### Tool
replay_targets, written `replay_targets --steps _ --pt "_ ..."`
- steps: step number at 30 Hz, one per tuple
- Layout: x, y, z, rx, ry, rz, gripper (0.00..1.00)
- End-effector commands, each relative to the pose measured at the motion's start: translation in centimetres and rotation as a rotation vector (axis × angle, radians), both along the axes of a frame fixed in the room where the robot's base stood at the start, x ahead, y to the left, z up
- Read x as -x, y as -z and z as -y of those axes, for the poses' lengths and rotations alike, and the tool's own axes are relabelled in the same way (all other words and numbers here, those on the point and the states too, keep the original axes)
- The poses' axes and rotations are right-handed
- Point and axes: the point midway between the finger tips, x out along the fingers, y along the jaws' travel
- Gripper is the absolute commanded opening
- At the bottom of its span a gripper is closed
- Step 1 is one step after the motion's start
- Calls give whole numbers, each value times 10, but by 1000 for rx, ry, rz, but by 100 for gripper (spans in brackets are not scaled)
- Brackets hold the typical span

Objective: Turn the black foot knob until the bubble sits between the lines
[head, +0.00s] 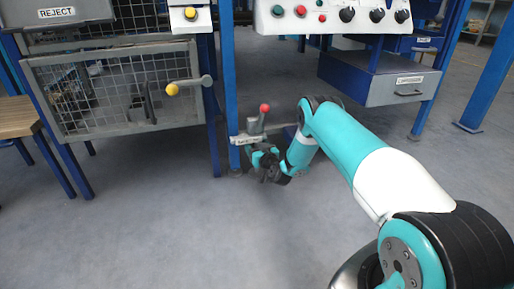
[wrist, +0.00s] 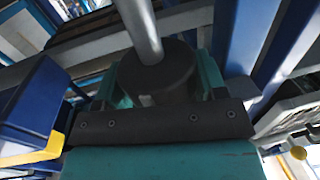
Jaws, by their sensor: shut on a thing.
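The black foot knob (wrist: 158,70) is a dark round cylinder on a light metal stem (wrist: 141,28) in the wrist view. My gripper (wrist: 160,82) has a teal finger on each side of it and is shut on the knob. In the head view my gripper (head: 265,164) is low by the foot of a blue post, and the knob cannot be told apart from it.
A red-knobbed lever (head: 264,108) stands just above my gripper. A blue post (head: 229,90) is to its left. A mesh cage (head: 120,92) marked REJECT above has a yellow-knobbed handle (head: 173,89). A grey drawer box (head: 402,89) hangs at right. The front floor is clear.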

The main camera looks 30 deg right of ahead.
Motion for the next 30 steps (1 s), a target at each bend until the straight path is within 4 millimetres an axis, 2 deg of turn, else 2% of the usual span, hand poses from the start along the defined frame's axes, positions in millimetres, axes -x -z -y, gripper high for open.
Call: replay_targets --steps 11,21,22,25,30 --pt "2 0 1 1 -196 8 41" --pt "3 -1 -1 1 -217 9 41" --pt "3 -1 -1 1 -217 9 67" --pt "2 -1 -1 2 -216 9 90" --pt "2 -1 -1 3 -215 10 90"
